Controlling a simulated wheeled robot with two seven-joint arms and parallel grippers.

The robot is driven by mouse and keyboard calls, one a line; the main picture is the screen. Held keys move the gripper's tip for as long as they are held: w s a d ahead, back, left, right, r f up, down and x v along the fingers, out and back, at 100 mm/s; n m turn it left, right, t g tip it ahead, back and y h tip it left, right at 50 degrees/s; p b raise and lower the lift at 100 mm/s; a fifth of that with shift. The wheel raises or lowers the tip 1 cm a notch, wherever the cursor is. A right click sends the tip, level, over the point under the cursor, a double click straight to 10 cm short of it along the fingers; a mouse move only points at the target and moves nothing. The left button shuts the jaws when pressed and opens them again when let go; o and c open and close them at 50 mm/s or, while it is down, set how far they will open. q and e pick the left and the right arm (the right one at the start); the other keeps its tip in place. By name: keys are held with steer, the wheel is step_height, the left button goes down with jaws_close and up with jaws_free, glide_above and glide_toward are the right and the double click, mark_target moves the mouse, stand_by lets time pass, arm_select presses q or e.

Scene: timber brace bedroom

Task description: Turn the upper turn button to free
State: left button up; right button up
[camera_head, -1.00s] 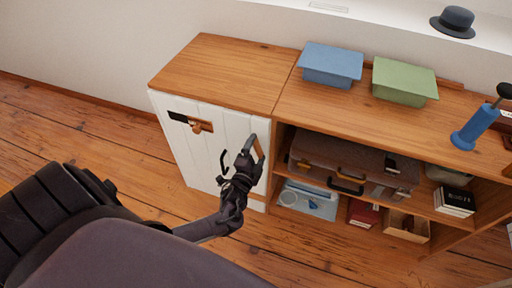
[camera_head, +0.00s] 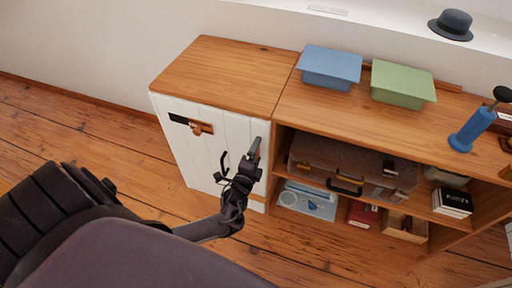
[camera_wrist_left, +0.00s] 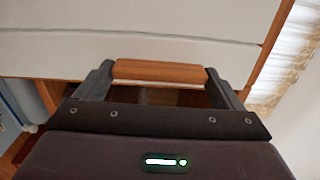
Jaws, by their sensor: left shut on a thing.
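A white plank door (camera_head: 215,150) closes the front of the wooden cabinet at the left. My left gripper (camera_head: 254,148) is at the upper part of the door's right edge. In the left wrist view, the gripper (camera_wrist_left: 160,85) is shut on a wooden turn button (camera_wrist_left: 158,72), a short bar lying between its two fingers. In the head view the fingers hide this button, and how far it is turned cannot be told there. My right gripper is not in view.
A dark plate with a wooden piece (camera_head: 197,127) sits at the door's upper left. A black curved handle (camera_head: 223,163) is beside my wrist. Right of the door, open shelves hold a brown suitcase (camera_head: 340,165). Blue (camera_head: 330,68) and green (camera_head: 402,82) boxes stand on top.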

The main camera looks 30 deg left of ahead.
arm_select(q)
steer(key=o, duration=0.7)
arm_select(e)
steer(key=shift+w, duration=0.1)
arm_select(q)
steer(key=shift+o, duration=0.2)
steer(key=shift+s, duration=0.2)
steer(key=v, duration=0.7)
steer(key=shift+s+p, duration=0.2)
steer(key=shift+p, duration=0.15)
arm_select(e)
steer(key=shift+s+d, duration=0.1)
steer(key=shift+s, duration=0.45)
arm_select(q)
steer(key=shift+d, duration=0.1)
